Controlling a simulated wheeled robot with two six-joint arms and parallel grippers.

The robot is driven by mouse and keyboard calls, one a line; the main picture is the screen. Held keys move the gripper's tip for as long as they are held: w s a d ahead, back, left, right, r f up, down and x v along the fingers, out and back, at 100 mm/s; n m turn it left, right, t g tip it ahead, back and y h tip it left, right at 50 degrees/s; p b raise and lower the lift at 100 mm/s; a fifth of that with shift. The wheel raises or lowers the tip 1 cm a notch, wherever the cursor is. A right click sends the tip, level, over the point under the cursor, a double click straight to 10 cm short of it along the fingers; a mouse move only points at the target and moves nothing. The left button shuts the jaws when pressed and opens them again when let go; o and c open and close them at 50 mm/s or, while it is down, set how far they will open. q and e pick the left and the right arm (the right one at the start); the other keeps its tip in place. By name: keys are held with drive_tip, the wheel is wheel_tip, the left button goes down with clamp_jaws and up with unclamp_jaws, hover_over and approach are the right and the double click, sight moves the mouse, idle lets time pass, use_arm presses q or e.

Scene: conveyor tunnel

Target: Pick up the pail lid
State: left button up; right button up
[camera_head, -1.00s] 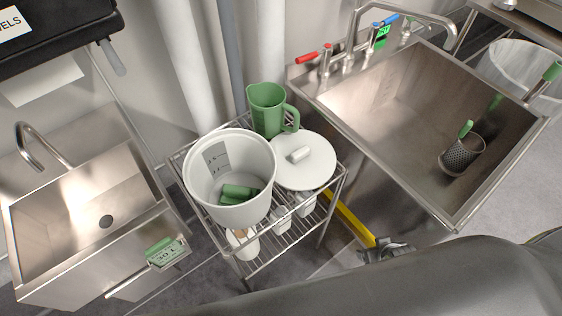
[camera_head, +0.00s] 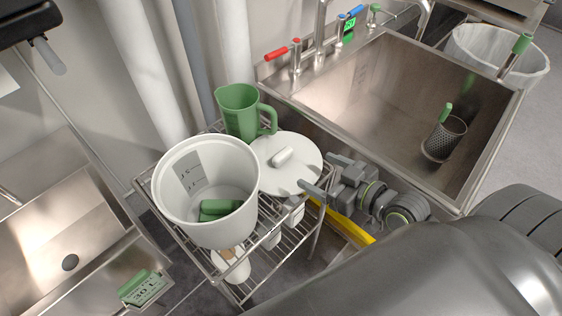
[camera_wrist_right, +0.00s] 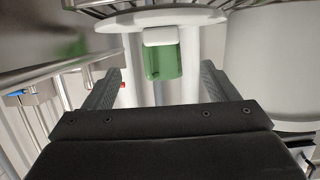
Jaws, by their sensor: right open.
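The pail lid (camera_head: 290,176) is a round white disc with a pale block-shaped knob (camera_head: 283,156) on top. It lies flat on the wire rack, right of the white pail (camera_head: 210,215). My right gripper (camera_head: 324,174) is open and empty at the lid's right edge, its fingers pointing toward the knob. In the right wrist view, the lid (camera_wrist_right: 150,20) and knob (camera_wrist_right: 160,37) appear upside down beyond the open fingers, with clear space between. My left gripper is not in view.
A green pitcher (camera_head: 238,115) stands behind the lid. The pail holds green objects (camera_head: 215,209). A steel sink (camera_head: 345,95) with a mesh cup (camera_head: 443,140) is at right, and another sink (camera_head: 40,235) at left. A yellow bar (camera_head: 340,222) runs below my right gripper.

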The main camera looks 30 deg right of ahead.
sight(284, 154)
drive_tip(key=x, duration=1.4)
drive_tip(key=shift+w+a+r+p, duration=0.1)
drive_tip(key=shift+w+a+p, duration=0.1)
drive_tip(key=shift+p, duration=0.1)
drive_tip(key=shift+s, duration=0.1)
drive_tip(key=c, duration=1.1)
